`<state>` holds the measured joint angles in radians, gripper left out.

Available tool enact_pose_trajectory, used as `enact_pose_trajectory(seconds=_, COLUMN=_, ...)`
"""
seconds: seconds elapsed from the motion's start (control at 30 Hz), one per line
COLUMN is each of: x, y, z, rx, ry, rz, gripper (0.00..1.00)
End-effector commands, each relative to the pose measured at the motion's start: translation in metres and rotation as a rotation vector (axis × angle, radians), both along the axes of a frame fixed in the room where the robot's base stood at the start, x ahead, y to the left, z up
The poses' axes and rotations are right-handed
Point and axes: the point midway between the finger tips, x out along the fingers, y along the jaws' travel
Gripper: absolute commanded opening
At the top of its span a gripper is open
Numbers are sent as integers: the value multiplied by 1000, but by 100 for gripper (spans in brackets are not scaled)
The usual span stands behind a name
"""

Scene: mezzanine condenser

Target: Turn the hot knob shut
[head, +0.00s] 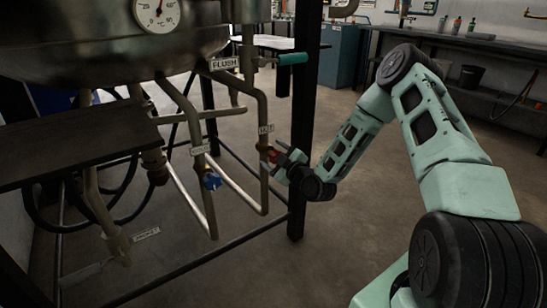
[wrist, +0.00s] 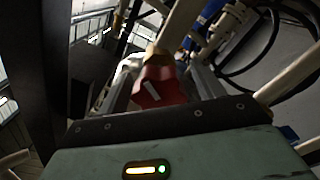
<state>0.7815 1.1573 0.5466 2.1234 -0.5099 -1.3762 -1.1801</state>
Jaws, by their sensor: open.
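The red knob (head: 266,151) sits on the right-hand vertical pipe below the tank, under a small tag (head: 266,129) too small to read surely. In the wrist view the red knob (wrist: 150,94) has a pale mark on its face and lies between the two fingers. My gripper (head: 278,156) is open with its fingers on either side of the knob; whether they touch it I cannot tell. A blue knob (head: 212,181) is on the pipe to the left, clear of my gripper.
The metal tank (head: 100,45) with a dial gauge (head: 157,14) hangs above. A teal handle (head: 293,58) is near the FLUSH tag (head: 223,64). A black post (head: 303,110) stands close behind my gripper. A dark shelf (head: 75,145) is at left. Open floor lies to the right.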

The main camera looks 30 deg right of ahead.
Motion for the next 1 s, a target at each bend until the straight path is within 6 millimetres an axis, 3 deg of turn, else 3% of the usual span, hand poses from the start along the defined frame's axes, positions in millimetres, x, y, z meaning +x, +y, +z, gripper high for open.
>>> enact_pose_trajectory(seconds=0.3, x=3, y=0, z=0, rx=0, ry=0, rz=0, gripper=67)
enact_pose_trajectory(seconds=0.47, x=2, y=0, z=0, rx=0, ry=0, rz=0, gripper=23)
enact_pose_trajectory(seconds=1.0, x=2, y=0, z=2, rx=125, ry=4, rz=1, gripper=23)
